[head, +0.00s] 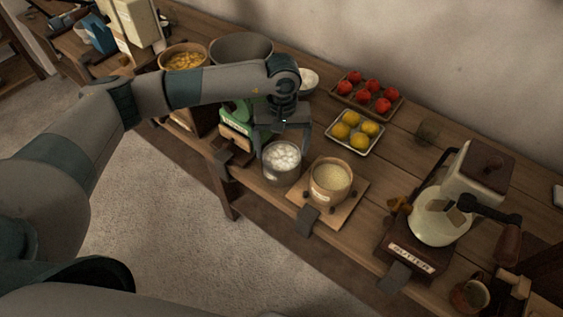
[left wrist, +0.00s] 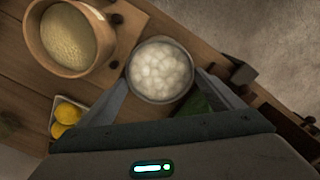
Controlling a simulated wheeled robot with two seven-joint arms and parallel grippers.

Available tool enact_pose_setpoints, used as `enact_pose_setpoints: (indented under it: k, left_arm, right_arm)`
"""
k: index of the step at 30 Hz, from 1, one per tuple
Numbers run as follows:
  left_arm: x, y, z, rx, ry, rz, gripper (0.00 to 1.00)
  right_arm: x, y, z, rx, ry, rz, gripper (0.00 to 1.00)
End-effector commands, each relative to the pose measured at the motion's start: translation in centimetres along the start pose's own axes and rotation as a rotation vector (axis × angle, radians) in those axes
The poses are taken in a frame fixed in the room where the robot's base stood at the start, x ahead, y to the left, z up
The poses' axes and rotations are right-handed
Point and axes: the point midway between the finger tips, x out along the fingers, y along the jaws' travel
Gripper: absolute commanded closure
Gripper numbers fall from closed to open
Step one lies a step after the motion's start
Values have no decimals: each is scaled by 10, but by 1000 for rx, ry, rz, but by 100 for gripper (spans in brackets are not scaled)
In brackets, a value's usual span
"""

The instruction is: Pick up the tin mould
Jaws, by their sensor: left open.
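The tin mould looks like a round grey metal cup (head: 282,176) filled with white lumps. It stands upright near the front edge of the wooden counter, and it shows in the left wrist view (left wrist: 160,71) at the upper middle. My left gripper (head: 281,142) is open, pointing down at the cup's back side. In the left wrist view its two fingers (left wrist: 163,80) flank the cup, one on each side. I cannot tell whether either finger touches it. My right gripper is in neither view.
A wooden bowl of grain (head: 330,181) stands on a board (head: 350,208) right beside the cup. Behind are trays of yellow (head: 374,146) and red fruit (head: 394,107). A green box (head: 236,117) is left of the gripper. A grinder (head: 440,215) stands at right.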

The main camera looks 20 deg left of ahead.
Motion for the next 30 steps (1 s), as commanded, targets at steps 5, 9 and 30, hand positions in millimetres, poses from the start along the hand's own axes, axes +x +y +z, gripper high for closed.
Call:
enact_pose_setpoints:
  k: [5,9,30]
  left_arm:
    - [3,0,0,0,1,1,14]
    - [3,0,0,1,1,1,14]
    - [53,-2,8,-1,-1,0,14]
  right_arm:
    - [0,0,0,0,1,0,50]
    - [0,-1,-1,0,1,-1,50]
    - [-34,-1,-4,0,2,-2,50]
